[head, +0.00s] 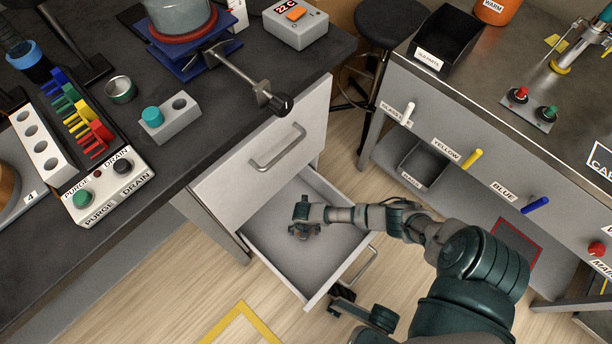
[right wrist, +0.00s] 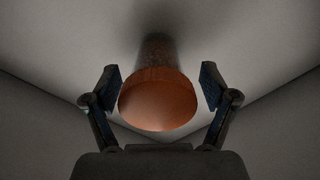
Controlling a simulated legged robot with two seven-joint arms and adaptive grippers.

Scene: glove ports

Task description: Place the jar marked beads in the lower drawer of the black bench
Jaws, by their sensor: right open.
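My right gripper (head: 303,230) reaches down inside the open lower drawer (head: 262,235) of the black bench (head: 325,50). In the right wrist view, my open right gripper (right wrist: 160,90) has one finger on each side of a jar with a copper-brown lid (right wrist: 158,104). Gaps show between both fingers and the lid. The jar's darker body shows behind the lid, against the grey drawer surfaces; no marking on it is readable. In the head view the jar cannot be made out at the gripper.
The upper drawer front (head: 262,150) is above the open drawer. The benchtop holds a purge and drain box (head: 108,187), a grey block with a teal plug (head: 170,118) and a blue jack stand (head: 190,55). A grey-fronted bench (head: 470,105) with labelled handles stands at right.

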